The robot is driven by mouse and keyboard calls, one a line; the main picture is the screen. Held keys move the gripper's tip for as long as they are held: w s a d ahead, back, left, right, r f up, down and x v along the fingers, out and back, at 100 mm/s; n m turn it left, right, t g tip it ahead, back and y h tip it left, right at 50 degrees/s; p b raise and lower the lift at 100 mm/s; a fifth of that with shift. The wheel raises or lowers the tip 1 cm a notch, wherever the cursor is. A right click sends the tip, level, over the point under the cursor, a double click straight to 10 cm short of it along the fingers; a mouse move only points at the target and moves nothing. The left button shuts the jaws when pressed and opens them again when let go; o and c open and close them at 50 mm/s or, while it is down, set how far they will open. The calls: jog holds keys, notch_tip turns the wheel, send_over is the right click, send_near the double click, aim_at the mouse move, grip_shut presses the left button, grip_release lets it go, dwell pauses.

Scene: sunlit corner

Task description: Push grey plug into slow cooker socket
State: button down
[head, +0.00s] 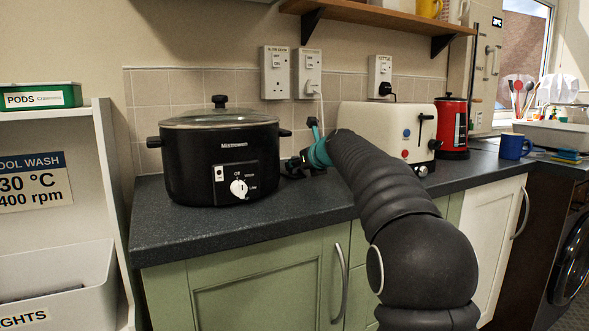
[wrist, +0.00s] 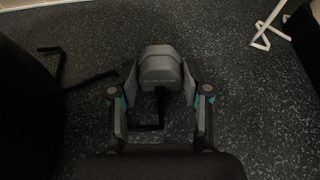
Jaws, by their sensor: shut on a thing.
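The grey plug (wrist: 162,68) sits between the two fingers of my gripper (wrist: 159,82) in the wrist view, its body pointing away from the wrist. A black cord trails back from it. In the head view my gripper (head: 299,163) is low over the worktop, between the slow cooker (head: 222,160) and the toaster; the plug cannot be made out there. The slow cooker socket (head: 275,73) is the left one on the tiled wall, above and beyond my gripper. Its outlet is empty.
The toaster socket (head: 307,72) holds a white plug, and the kettle socket (head: 380,76) a black one. A cream toaster (head: 385,130) stands right of my gripper, with a red kettle (head: 452,128) beyond. A white cord (wrist: 268,25) lies at upper right. A shelf (head: 375,18) hangs above.

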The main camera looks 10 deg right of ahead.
aim_at(300, 171)
jog(key=shift+s+d+b, duration=0.25)
jog(key=shift+s, duration=0.45)
jog(key=shift+s+d+b, duration=0.2)
jog(key=shift+s+b, duration=0.1)
jog(key=shift+s, duration=0.45)
jog(key=shift+s+d+b, duration=0.25)
jog(key=shift+s, duration=0.45)
